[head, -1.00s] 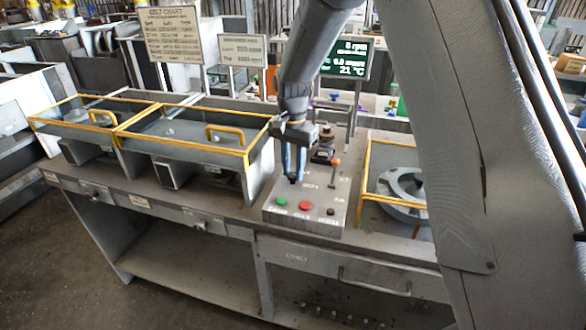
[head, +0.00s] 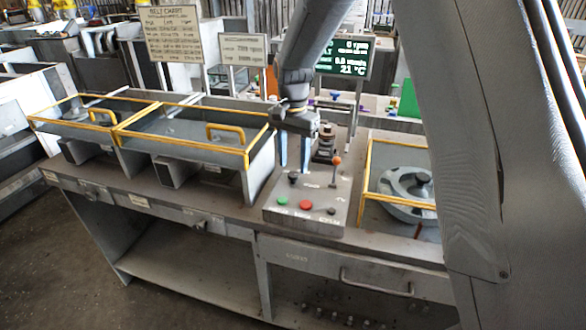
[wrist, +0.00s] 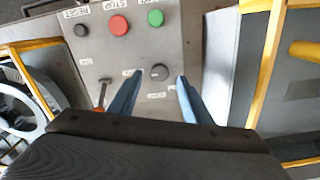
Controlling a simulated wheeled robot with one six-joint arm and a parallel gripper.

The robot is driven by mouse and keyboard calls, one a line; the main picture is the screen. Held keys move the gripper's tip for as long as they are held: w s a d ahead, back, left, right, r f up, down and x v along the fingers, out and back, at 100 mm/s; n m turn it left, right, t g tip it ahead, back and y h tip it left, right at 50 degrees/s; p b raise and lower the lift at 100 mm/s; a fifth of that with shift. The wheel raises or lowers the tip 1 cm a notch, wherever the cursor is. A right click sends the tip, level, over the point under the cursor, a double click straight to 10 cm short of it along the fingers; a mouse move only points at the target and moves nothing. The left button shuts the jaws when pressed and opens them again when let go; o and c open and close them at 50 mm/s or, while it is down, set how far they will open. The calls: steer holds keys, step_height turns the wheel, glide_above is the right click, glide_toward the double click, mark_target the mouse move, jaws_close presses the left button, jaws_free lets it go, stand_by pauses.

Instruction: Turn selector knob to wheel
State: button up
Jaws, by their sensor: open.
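The selector knob (wrist: 158,72) is a small dark round knob on the grey control box, with small white labels around it. It also shows in the head view (head: 293,178) on the left part of the box top. My gripper (wrist: 156,80) is open, with its two blue fingers on either side of the knob in the wrist view. In the head view my gripper (head: 294,168) hangs over the back of the box, its fingertips near the knob. I cannot tell how far above the knob they are. The label words are too small to read surely.
The control box (head: 322,215) also carries a green button (head: 282,202), a red button (head: 306,205), a black button (head: 331,211) and an orange-tipped lever (head: 336,161). Yellow-framed guards (head: 250,158) stand left, and a wheel (head: 402,190) sits in a guard at right.

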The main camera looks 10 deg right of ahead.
mark_target(294, 174)
step_height(294, 174, up, 5)
steer(key=shift+r+b, duration=0.1)
steer(key=shift+b, duration=0.5)
steer(key=s+d+f+n, duration=0.1)
steer(key=s+d, duration=0.1)
steer(key=s, duration=0.2)
steer(key=s+d+f+n, duration=0.1)
steer(key=s+d, duration=0.2)
steer(key=s, duration=0.1)
steer(key=s+d+f+n, duration=0.1)
steer(key=s+d+n, duration=0.1)
steer(key=s, duration=0.3)
steer(key=shift+d+f+t+b, duration=0.25)
steer(key=shift+d+t+b, duration=0.15)
steer(key=shift+d, duration=0.3)
steer(key=s+d+f+n, duration=0.1)
steer(key=s+d, duration=0.1)
steer(key=s, duration=0.3)
steer(key=s+d+f+n, duration=0.1)
steer(key=s+f+n, duration=0.1)
steer(key=s, duration=0.4)
steer(key=shift+s+d+f+n+t, duration=0.2)
steer(key=shift+s+d+n+t, duration=0.1)
steer(key=shift+d, duration=0.05)
